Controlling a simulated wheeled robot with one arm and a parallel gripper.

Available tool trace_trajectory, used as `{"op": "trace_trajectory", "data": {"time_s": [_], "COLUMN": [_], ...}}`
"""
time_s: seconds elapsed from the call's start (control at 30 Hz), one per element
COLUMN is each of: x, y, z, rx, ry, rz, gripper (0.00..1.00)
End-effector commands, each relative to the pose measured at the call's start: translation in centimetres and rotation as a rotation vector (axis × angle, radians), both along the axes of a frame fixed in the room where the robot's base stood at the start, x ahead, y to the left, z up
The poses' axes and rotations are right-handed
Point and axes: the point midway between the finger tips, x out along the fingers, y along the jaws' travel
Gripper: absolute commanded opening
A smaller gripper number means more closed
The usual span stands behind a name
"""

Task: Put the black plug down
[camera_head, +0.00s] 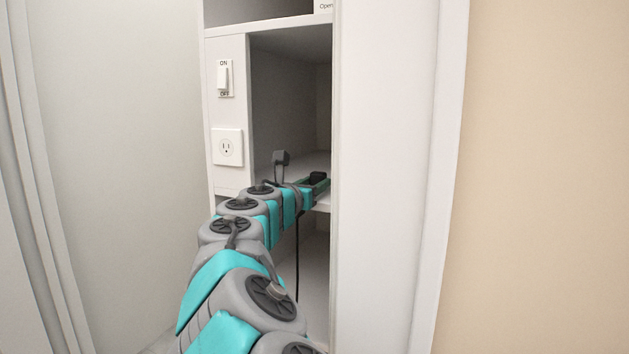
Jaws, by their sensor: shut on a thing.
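My gripper (318,186) is at the end of my outstretched arm, at the front of an open shelf compartment in the white cabinet. It is shut on the black plug (317,177), which shows as a small dark block at the fingertips. A thin black cord (297,260) hangs down below my gripper, past the shelf edge. The shelf (318,163) shows as a pale surface behind and around the gripper. My arm hides part of the plug and the shelf front, and I cannot tell whether the plug touches the shelf.
A white panel left of the compartment carries an ON/OFF switch (223,78) and a wall outlet (227,147). A white door frame (385,180) stands close on the right. Another compartment (314,265) lies below. The visible back of the shelf looks clear.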

Motion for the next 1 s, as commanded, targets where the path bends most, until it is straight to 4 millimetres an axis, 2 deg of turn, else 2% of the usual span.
{"op": "trace_trajectory", "data": {"time_s": [0.07,0.1,0.33,0.63,0.8,1.0], "x": [0.0,0.0,0.0,0.0,0.0,-2.3], "y": [0.0,0.0,0.0,0.0,0.1,0.9], "z": [0.0,0.0,0.0,0.1,1.1,1.3], "rx": [0.000,0.001,0.001,0.002,0.005,-0.001], "ry": [0.000,0.000,0.000,-0.001,-0.002,0.000], "rz": [0.000,0.000,0.001,0.001,0.003,0.001], "gripper": [0.00,0.47,0.73,0.74,0.74,0.74]}}
